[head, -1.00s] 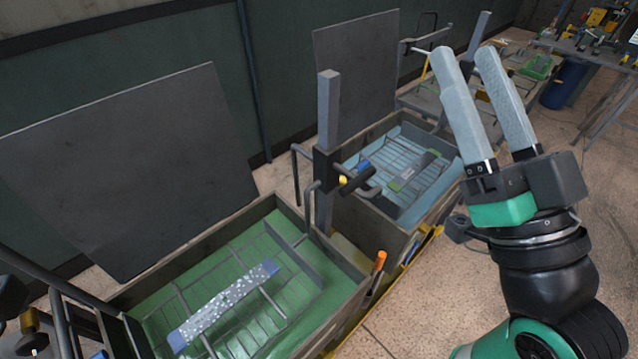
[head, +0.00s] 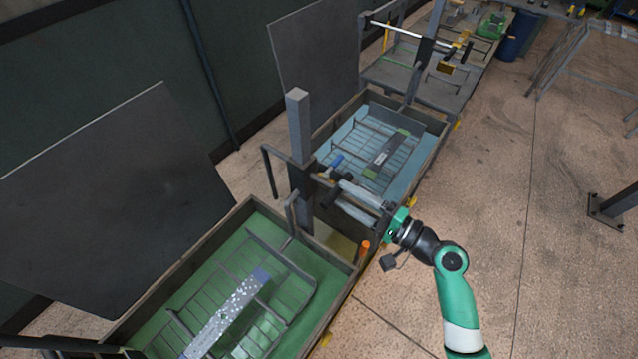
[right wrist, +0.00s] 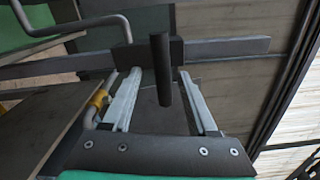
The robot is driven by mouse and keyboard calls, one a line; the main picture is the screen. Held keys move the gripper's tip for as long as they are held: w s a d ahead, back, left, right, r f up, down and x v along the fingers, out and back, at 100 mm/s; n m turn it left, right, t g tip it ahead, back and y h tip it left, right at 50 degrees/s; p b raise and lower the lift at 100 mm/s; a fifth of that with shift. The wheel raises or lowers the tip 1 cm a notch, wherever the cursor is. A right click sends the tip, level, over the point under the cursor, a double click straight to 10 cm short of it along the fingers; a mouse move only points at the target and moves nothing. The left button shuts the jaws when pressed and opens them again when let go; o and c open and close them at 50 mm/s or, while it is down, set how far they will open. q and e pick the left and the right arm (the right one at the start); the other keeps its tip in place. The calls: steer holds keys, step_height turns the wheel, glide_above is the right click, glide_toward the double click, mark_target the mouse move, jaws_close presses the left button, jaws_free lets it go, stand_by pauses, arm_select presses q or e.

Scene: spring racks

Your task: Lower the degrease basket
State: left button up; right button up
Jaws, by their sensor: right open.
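A wire basket (head: 292,308) with a speckled spring sits in the green-liquid tank (head: 334,262) in front. A second wire basket (head: 345,143) with a grey spring sits in the blue-liquid tank (head: 440,128) behind. No readable label tells which is the degrease one. A grey upright post (head: 299,125) stands between the tanks, with a dark slide and crossbar. My right gripper (head: 338,192) is at this slide, fingers pointing left. In the right wrist view a dark round handle (right wrist: 161,70) stands between its open fingers; contact is unclear. My left gripper is out of view.
Dark panels (head: 110,215) stand behind the tanks on the left. Another rack (head: 420,75) with a crossbar is farther back.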

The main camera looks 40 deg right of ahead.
mark_target(308, 173)
steer(key=w, duration=0.2)
steer(key=w+a, duration=0.1)
steer(key=w, duration=0.4)
steer(key=shift+w+a+r, duration=0.2)
steer(key=shift+a, duration=0.05)
jaws_close()
stand_by(1.0)
